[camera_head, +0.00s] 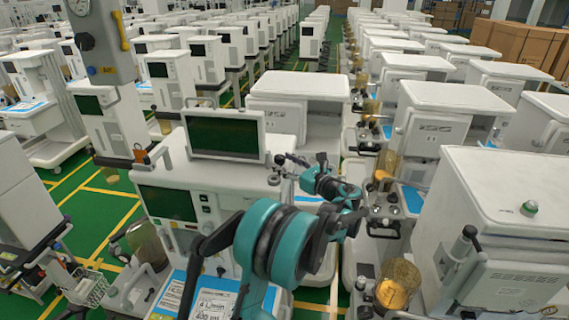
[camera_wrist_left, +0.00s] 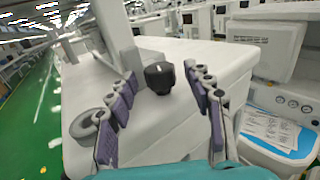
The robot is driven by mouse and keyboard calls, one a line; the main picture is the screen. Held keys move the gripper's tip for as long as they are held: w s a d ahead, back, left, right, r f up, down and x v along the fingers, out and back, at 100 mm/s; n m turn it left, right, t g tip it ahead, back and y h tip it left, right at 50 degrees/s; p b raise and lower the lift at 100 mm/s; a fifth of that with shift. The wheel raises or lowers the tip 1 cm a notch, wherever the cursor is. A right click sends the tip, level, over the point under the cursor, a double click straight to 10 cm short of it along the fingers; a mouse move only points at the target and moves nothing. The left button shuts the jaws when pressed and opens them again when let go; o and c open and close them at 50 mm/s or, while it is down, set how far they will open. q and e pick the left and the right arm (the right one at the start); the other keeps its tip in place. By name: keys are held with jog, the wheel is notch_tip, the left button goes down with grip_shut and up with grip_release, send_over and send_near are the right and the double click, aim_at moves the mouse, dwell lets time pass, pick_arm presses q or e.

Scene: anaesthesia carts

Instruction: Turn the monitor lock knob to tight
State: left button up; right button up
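The dark, rounded lock knob (camera_wrist_left: 160,77) stands on the white top of the machine in the left wrist view, near the base of a pale upright post. My left gripper (camera_wrist_left: 161,88) is open around it, with one purple-padded finger on each side and a visible gap to both. In the head view my left gripper (camera_head: 307,170) is at the right rear edge of the machine (camera_head: 205,178), beside the monitor (camera_head: 224,136) with its dark green screen. The knob's marking cannot be read. My right gripper is not in view.
Rows of similar white carts surround this machine. A white cart (camera_head: 299,90) stands behind it, and another (camera_head: 520,190) is at the right. An amber canister (camera_head: 397,285) stands low at right. Green floor (camera_head: 90,207) with yellow lines shows at left.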

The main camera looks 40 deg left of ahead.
pick_arm(q)
jog(key=s+d, duration=0.1)
jog(key=d, duration=1.1)
jog(key=shift+s, duration=0.25)
jog(key=a+n+g, duration=0.1)
jog(key=a+g, duration=0.1)
jog(key=a, duration=0.2)
jog(key=w+a+n+g+p, duration=0.1)
jog(key=a, duration=0.3)
jog(key=w+a+n+g, duration=0.1)
jog(key=a+g, duration=0.1)
jog(key=a, duration=0.2)
jog(key=shift+w+r+n+g, duration=0.1)
jog(key=shift+r+n+g, duration=0.2)
jog(key=shift+r+n, duration=0.1)
